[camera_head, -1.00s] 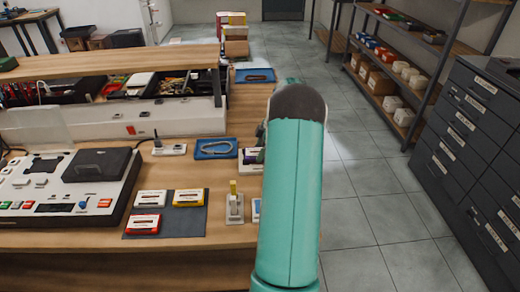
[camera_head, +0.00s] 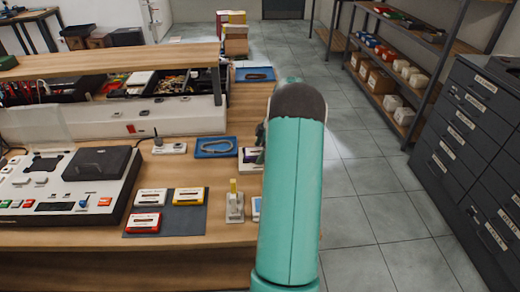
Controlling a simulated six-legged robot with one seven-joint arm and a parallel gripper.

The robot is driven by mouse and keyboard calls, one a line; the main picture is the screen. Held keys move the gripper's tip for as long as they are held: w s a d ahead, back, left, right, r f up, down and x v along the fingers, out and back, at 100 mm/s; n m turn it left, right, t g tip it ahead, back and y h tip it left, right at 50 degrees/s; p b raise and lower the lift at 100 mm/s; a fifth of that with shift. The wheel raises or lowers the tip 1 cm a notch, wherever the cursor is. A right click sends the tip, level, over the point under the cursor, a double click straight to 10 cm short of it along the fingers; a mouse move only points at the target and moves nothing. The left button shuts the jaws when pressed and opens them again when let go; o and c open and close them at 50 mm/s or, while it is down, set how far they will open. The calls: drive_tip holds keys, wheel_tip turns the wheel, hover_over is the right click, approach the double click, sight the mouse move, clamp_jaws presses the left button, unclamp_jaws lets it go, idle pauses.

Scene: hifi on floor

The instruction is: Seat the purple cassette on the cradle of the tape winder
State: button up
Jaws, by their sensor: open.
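A small white device (camera_head: 248,161) with a dark purple part (camera_head: 252,154) lies near the bench's right edge, left of my arm. The purple part may be the purple cassette; my arm hides the rest, so I cannot tell whether it is seated. I cannot make out a cradle there. A small pale stand with a yellow upright (camera_head: 234,200) is nearer; which one is the tape winder is unclear. My gripper (camera_head: 261,134) is almost wholly hidden behind my teal arm; only a dark sliver shows, just above the purple part. It is open.
White, yellow and red cassettes lie on a dark mat (camera_head: 170,221). A large tape deck (camera_head: 70,185) stands at left. A blue tray (camera_head: 215,147) holds a loop. A white-and-blue item (camera_head: 256,209) is partly hidden. Open floor lies right, before dark drawers (camera_head: 470,150).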

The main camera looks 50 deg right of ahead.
drive_tip(key=w+a+v, duration=0.1)
drive_tip(key=v, duration=1.8)
drive_tip(key=shift+w+r, duration=0.3)
drive_tip(key=shift+r, duration=0.25)
idle(0.5)
